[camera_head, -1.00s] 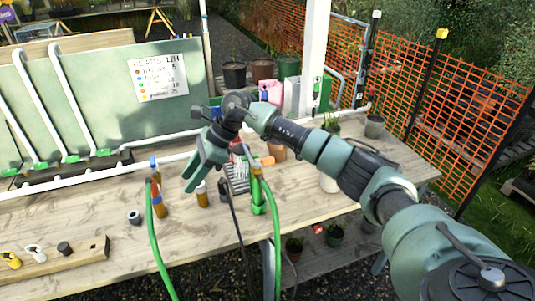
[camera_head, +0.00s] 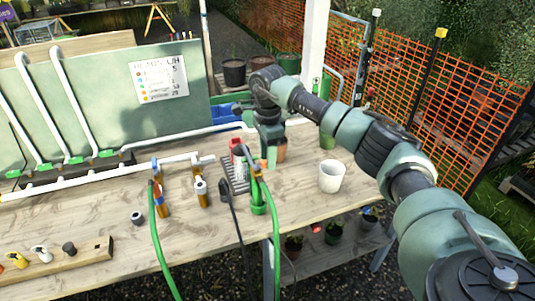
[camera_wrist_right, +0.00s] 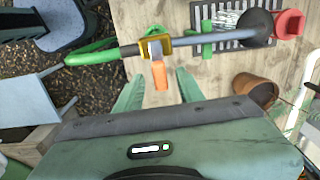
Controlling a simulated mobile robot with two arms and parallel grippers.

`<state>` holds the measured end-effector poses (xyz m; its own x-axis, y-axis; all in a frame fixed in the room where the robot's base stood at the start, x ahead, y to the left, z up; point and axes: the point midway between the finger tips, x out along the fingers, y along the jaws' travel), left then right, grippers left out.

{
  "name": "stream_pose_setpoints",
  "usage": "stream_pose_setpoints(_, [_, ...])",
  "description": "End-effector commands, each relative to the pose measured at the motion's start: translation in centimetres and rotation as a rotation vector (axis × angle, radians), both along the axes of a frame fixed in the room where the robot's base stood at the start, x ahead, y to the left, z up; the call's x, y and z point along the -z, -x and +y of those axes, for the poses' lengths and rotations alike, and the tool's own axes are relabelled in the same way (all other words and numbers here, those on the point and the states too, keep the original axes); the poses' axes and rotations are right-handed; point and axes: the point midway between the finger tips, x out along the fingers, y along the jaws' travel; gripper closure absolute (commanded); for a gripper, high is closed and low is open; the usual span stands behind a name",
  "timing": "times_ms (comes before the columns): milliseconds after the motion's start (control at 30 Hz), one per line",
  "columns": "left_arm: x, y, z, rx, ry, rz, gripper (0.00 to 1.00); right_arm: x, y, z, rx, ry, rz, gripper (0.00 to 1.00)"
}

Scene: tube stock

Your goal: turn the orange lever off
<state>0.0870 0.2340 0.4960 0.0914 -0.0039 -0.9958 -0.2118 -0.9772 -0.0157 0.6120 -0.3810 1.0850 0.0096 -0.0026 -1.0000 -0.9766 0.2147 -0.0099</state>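The orange lever (camera_wrist_right: 159,75) sits on a yellow-bodied valve (camera_wrist_right: 155,45) in the right wrist view. The valve is on a pipe with a green hose end to its left. My right gripper (camera_wrist_right: 159,84) is open, with one green finger on each side of the lever and a gap to each. In the head view the right gripper (camera_head: 269,150) points down just behind the valve, and a small part of the orange lever (camera_head: 261,163) shows beside it. My left gripper is not in view.
Green hoses (camera_head: 275,230) hang over the table's front edge. A white pot (camera_head: 331,177) stands to the right, and a red piece (camera_wrist_right: 289,24) and dark grate (camera_wrist_right: 255,88) are close by. Bare wood (camera_head: 100,225) is at front left.

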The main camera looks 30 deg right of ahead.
Motion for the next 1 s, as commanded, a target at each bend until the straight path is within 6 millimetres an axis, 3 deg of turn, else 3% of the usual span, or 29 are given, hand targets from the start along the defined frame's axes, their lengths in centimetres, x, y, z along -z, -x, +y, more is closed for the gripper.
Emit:
stream_pose_setpoints(267, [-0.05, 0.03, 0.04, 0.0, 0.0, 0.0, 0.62, 0.28, -0.01, 0.03, 0.0, -0.001, 0.0, 0.62])
stream_pose_setpoints(400, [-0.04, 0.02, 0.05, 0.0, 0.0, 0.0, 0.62, 0.27, -0.01, 0.04, 0.0, -0.001, 0.0, 0.98])
stream_pose_setpoints(433, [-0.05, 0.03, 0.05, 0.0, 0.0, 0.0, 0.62, 0.27, -0.02, 0.04, 0.0, -0.001, 0.0, 1.0])
stream_pose_setpoints(767, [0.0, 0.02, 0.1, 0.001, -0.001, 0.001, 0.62, 0.25, 0.06, 0.05, 0.023, -0.001, -0.001, 1.0])
stream_pose_setpoints(1000, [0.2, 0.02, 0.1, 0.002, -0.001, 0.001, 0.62, 0.26, 0.46, 0.13, 0.138, -0.001, -0.004, 1.0])
